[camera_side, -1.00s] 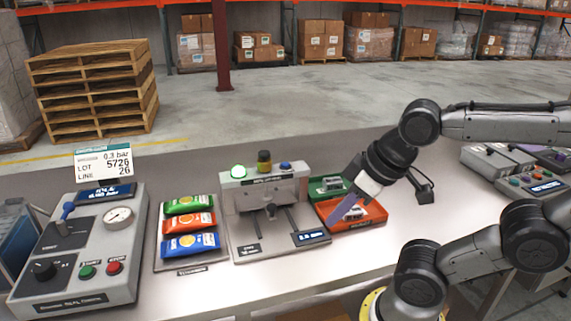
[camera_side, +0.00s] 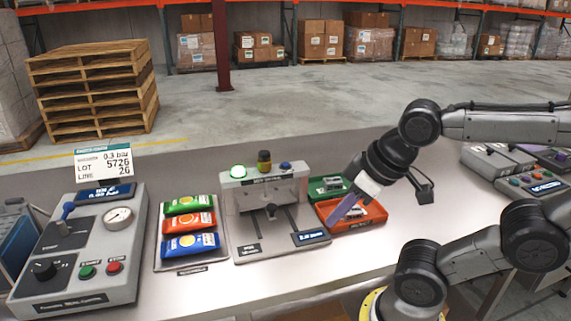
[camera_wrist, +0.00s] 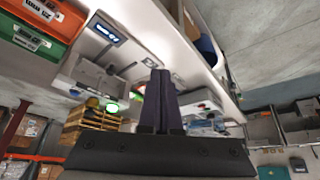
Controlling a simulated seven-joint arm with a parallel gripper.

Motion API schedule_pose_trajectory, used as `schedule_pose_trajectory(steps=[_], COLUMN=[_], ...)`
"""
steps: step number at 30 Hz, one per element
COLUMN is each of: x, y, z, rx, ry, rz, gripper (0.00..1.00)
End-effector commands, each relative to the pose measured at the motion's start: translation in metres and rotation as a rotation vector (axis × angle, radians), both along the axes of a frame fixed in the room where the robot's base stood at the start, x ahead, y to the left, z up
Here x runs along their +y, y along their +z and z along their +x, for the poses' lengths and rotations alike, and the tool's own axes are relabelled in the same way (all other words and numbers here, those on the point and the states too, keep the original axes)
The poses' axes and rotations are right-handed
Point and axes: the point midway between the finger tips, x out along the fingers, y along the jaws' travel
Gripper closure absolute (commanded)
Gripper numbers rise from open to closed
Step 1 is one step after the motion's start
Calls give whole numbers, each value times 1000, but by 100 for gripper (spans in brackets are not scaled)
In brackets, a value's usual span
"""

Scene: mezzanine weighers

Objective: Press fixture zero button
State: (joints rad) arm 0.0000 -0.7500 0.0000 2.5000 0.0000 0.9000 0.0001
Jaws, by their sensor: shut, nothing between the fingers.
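The grey fixture (camera_side: 262,176) stands mid-bench in the side view. I cannot read which control is marked zero. My gripper (camera_side: 332,220) is shut and empty, slanting down to the left over the red tray, right of the fixture and apart from its top controls. The wrist view shows the closed fingers (camera_wrist: 160,77) and the fixture (camera_wrist: 90,77) beyond them.
The red tray (camera_side: 372,224) and green tray (camera_side: 318,194) hold small parts beside the fixture. Left are a rack of colored packets (camera_side: 190,225) and a grey control box (camera_side: 110,250) with a gauge. Bare bench (camera_side: 440,205) lies right of the trays.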

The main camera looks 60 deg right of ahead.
Motion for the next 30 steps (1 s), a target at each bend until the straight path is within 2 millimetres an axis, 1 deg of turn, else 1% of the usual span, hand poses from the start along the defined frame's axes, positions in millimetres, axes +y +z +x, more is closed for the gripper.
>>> schedule_pose_trajectory(steps=[5,7,8,11,12,14,15,16,18,20,21,23,24,26,27,29,30], x=[1,6,9,23,26,27,24,21,10,-3,-14,-32,-46,-68,-83,-107,-124], y=[1,6,12,36,45,60,68,74,85,92,96,100,101,102,100,98,95], z=[1,5,10,32,46,69,85,97,125,148,162,181,194,210,219,231,237], rx=[-5,-24,-41,-75,-80,-83,-84,-85,-85,-87,-89,-95,-99,-106,-112,-124,-132], ry=[-54,-122,-159,-324,-414,-565,-662,-733,-892,-1022,-1102,-1216,-1289,-1389,-1452,-1539,-1593], rz=[35,97,138,320,407,538,621,679,808,908,969,1056,1111,1185,1229,1291,1326], gripper=[100,100,100,100,100,100,100,100,100,100,100,100,100,100,100,100,100])
